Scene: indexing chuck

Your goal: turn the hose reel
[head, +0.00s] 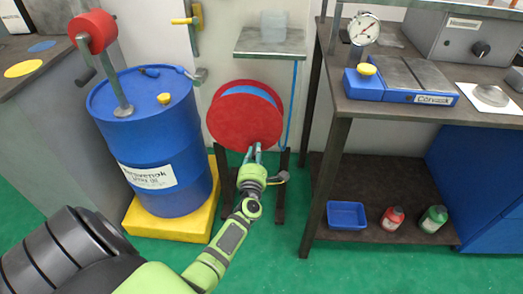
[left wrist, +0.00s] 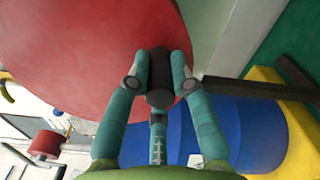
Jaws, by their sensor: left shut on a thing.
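The hose reel (head: 230,128) has a red round face with blue hose wound behind it. It stands low between the blue drum and the workbench. In the left wrist view its red disc (left wrist: 85,45) fills the upper left. A dark cylindrical crank handle (left wrist: 159,82) sticks out from the disc. My left gripper (head: 254,153) reaches the lower part of the disc. In the left wrist view my left gripper (left wrist: 161,70) has its fingers shut on the handle from both sides. The handle is hidden in the head view. My right gripper is not in view.
A blue drum (head: 160,135) with a red-topped crank pump stands on a yellow pallet (head: 165,224) to the left. The workbench (head: 342,105) stands at right, with a blue bin (head: 347,215) and bottles below. A small shelf (head: 270,42) is above. Green floor is open in front.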

